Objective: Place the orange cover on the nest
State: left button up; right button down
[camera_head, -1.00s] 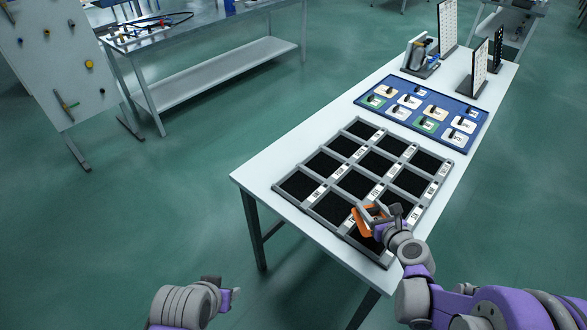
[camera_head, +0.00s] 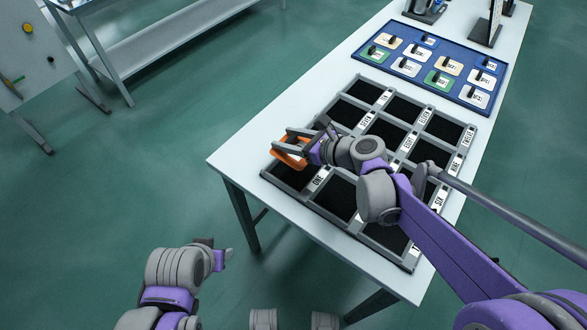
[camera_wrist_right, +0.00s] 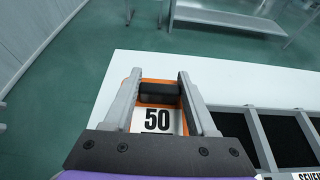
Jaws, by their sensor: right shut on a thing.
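The orange cover (camera_head: 285,158) is in my right gripper (camera_head: 293,144), above the left corner of the grey compartment frame. In the right wrist view the cover (camera_wrist_right: 161,101) bears a white label reading 50, and its black grip bar lies between the fingers of my right gripper (camera_wrist_right: 157,88). The frame (camera_head: 352,226) has several black-floored nests with white word labels; one near the cover reads ONE. Which nest is meant cannot be told. My arm hides part of the frame. My left gripper (camera_head: 218,256) is off the table at lower left; its jaws are unclear.
The white table (camera_head: 240,158) has bare room left of the frame. A blue tray (camera_head: 437,97) with several labelled, black-knobbed plates lies behind the frame. Upright stands (camera_head: 487,28) are at the far end. Another table (camera_head: 150,45) stands at the back left.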

notch_tip(320, 180, down, 9)
jog(key=shift+w+r+b, duration=0.1)
jog(key=shift+b, duration=0.6)
jog(key=shift+f, duration=0.2)
jog(key=shift+c, duration=1)
grip_release()
jog(key=shift+r, duration=0.15)
jog(key=shift+d+r, duration=0.15)
jog(key=shift+d, duration=0.05)
jog(key=p+v, duration=0.1)
jog(key=v, duration=1)
jog(key=shift+s+d+r, duration=0.15)
jog(key=shift+s+d, duration=0.1)
jog(key=shift+s, duration=0.05)
